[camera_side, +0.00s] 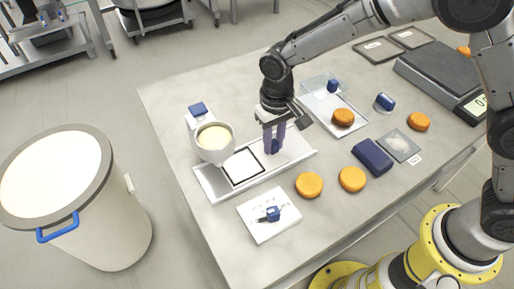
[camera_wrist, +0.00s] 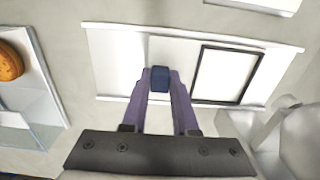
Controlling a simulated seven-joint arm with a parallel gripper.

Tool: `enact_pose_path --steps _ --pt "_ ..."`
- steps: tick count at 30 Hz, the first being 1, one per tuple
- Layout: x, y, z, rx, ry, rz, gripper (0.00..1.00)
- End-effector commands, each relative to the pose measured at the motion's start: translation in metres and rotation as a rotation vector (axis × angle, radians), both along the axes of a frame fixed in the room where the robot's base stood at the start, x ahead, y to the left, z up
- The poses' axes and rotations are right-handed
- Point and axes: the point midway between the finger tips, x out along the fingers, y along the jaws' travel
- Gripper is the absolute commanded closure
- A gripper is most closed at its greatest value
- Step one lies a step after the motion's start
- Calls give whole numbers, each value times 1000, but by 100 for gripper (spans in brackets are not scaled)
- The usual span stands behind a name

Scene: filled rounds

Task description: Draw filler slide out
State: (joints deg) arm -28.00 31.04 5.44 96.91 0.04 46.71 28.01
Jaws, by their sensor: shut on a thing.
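The filler has a pale, flat metal base (camera_side: 212,187) and a round hopper (camera_side: 213,157) with cream-coloured filling at its left end. Its slide, a white plate with a black-framed square (camera_side: 243,167), lies along the base, and the square shows beside the hopper. In the wrist view the framed square (camera_wrist: 227,75) is right of a blue knob (camera_wrist: 160,78). My gripper (camera_side: 273,149), with purple fingers, points down over the base, right of the square. In the wrist view my gripper (camera_wrist: 160,84) is shut on the blue knob. Its fingers partly hide the knob in the side view.
Orange rounds (camera_side: 309,185) lie on the table, one on a clear-walled tray (camera_side: 322,108) behind my gripper. A white board (camera_side: 252,226) with a blue-handled tool is in front. A dark blue block (camera_side: 372,156) and a scale (camera_side: 438,78) stand right. A large bin (camera_side: 85,225) is left.

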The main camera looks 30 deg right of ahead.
Motion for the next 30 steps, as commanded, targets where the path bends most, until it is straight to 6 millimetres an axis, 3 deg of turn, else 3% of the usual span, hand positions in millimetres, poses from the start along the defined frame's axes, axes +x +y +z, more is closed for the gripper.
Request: enact_pose_path --steps 3,7,19,20,24,30 --pt "1 -34 1 0 -3 -7 100" --pt "2 -55 1 1 -5 -4 100" --pt "1 -66 1 -4 -3 0 100" --pt "1 -66 1 -4 -3 0 67" --pt "1 -65 1 -3 -3 0 43" --pt "1 -64 0 -1 -2 1 43"
